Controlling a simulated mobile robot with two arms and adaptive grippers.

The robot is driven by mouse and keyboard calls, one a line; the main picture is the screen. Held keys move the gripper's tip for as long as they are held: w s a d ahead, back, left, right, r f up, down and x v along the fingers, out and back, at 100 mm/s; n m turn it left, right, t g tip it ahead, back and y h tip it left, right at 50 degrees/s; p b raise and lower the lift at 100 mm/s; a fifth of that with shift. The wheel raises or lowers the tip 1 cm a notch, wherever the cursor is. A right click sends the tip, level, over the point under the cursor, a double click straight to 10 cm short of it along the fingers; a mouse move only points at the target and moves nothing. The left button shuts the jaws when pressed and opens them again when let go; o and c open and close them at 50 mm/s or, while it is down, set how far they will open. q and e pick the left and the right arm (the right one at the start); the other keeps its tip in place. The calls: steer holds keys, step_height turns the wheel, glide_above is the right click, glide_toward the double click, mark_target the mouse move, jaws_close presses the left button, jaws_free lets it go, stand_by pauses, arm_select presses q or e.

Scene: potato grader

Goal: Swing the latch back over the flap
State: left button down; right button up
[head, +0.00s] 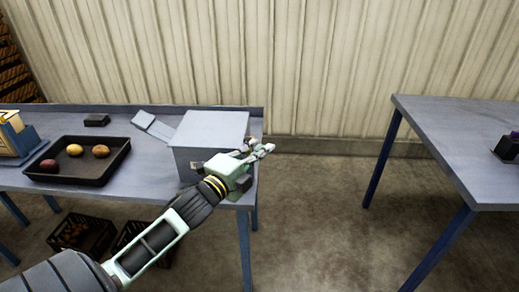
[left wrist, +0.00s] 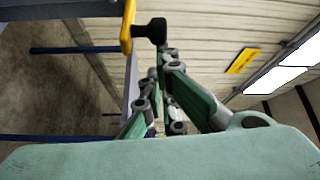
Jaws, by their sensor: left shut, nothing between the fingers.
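A grey box-shaped grader (head: 212,128) stands at the right end of the table. My left gripper (head: 264,150) reaches across its front right corner, with the fingers beyond its right side. In the left wrist view the gripper's fingers (left wrist: 163,75) are together and empty. A yellow latch (left wrist: 127,27) with a black knob (left wrist: 151,31) shows just beyond the fingertips in that view. The knob looks close to the fingertips; I cannot tell whether they touch. The flap cannot be made out, and the grader's right side is hidden in the head view. My right gripper is not in view.
A black tray (head: 78,181) with several potatoes lies on the table (head: 140,186), left of the grader. A grey chute (head: 152,125) slopes off the grader's left side. Black crates stand below. Open floor (head: 320,215) lies between this table and another table (head: 460,140).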

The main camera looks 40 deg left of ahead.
arm_select(q)
steer(key=shift+s+a+m+h, duration=0.3)
steer(key=shift+m+h, duration=0.3)
steer(key=shift+h, duration=0.3)
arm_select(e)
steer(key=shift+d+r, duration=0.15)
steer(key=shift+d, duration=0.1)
